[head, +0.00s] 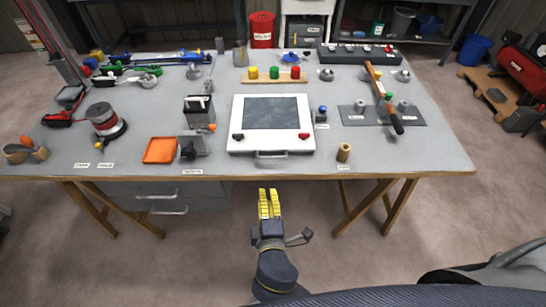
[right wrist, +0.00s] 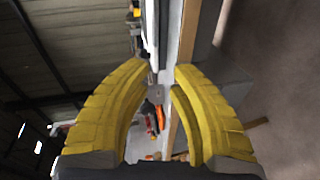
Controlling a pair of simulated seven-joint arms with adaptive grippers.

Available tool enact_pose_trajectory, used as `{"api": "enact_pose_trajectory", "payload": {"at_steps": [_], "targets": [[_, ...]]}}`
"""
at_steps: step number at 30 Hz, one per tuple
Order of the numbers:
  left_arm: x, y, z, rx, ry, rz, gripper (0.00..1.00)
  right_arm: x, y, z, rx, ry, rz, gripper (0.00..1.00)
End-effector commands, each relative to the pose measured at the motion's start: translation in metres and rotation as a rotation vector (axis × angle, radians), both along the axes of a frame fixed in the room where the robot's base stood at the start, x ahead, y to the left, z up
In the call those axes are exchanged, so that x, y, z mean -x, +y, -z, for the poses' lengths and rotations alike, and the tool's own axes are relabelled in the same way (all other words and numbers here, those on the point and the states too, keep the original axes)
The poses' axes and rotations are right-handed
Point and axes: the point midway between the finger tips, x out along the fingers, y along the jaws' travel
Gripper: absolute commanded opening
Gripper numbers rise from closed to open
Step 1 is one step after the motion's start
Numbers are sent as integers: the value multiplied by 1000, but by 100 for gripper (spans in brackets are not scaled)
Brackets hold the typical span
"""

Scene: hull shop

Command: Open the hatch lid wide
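The hatch lid (head: 270,112) is a dark grey panel set in a white square frame (head: 240,112) on the workbench. It looks flat and closed. A black knob (head: 238,136) and a red knob (head: 304,135) sit at the frame's front corners. A metal handle (head: 271,155) shows at the frame's front edge. My right gripper (head: 269,190) has yellow fingers and is in front of the bench edge, below the handle in the picture and apart from it. In the right wrist view its fingertips (right wrist: 163,68) are a little apart with nothing between them. My left gripper is not in view.
The grey workbench (head: 345,175) has an orange tray (head: 160,150) left of the frame and a wooden cylinder (head: 344,152) to its right. A block with coloured pegs (head: 275,78) stands behind it. A long-handled tool (head: 384,98) lies farther right. The floor in front is clear.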

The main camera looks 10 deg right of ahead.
Motion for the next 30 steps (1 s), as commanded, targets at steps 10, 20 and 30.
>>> {"api": "enact_pose_trajectory", "payload": {"at_steps": [10,20,30], "targets": [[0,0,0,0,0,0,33,-13,-23,-6,118,-1,58,20],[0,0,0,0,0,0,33,-68,-32,6,116,-2,58,20],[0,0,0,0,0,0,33,-125,-42,18,116,-2,58,20]]}}
